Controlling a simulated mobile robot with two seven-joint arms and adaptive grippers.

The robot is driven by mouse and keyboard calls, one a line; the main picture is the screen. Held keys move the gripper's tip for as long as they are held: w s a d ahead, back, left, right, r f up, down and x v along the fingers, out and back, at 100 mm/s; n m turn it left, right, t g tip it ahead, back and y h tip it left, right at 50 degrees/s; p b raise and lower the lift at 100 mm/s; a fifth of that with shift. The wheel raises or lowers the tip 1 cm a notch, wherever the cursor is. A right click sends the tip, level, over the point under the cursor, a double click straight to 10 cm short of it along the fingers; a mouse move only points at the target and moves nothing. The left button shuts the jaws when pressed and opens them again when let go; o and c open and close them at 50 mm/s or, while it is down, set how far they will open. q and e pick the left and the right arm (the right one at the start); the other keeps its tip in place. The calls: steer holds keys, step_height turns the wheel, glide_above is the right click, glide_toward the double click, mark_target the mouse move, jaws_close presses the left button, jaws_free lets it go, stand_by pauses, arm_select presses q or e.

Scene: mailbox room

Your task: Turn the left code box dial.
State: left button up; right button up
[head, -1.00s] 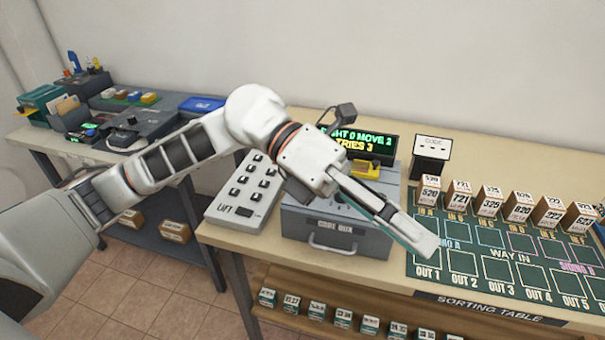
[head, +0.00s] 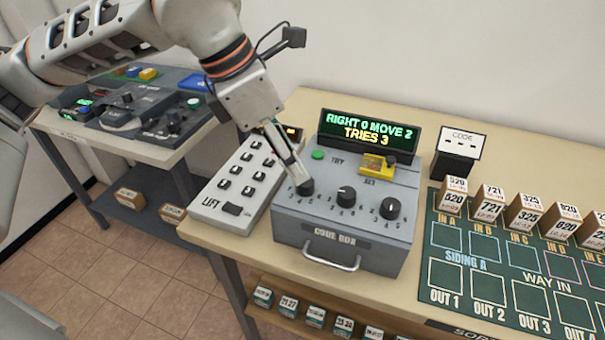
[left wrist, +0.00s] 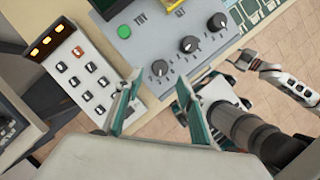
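The code box (head: 345,225) is a grey box on the table with three black dials on its sloped top. The left code box dial (head: 306,188) is partly behind my left gripper (head: 296,180), which points down at it. In the left wrist view, the left dial (left wrist: 160,68) lies between the tips of my open left gripper (left wrist: 158,78), one finger to each side. I cannot tell whether either finger touches it. The middle dial (head: 346,194) and right dial (head: 390,207) stand clear.
The box's display (head: 368,131) reads "RIGHT 0 MOVE 2, TRIES 3". A green button (head: 318,155) and yellow SET switch (head: 377,164) sit behind the dials. The LIFT keypad (head: 240,185) is close on the left. The sorting mat (head: 480,290) with upright boxes lies right.

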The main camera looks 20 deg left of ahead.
mark_target(305, 186)
arm_select(q)
steer(key=shift+b+x, duration=0.3)
steer(key=shift+x, duration=2.5)
steer(key=shift+d, duration=0.1)
steer(key=c, duration=1.1)
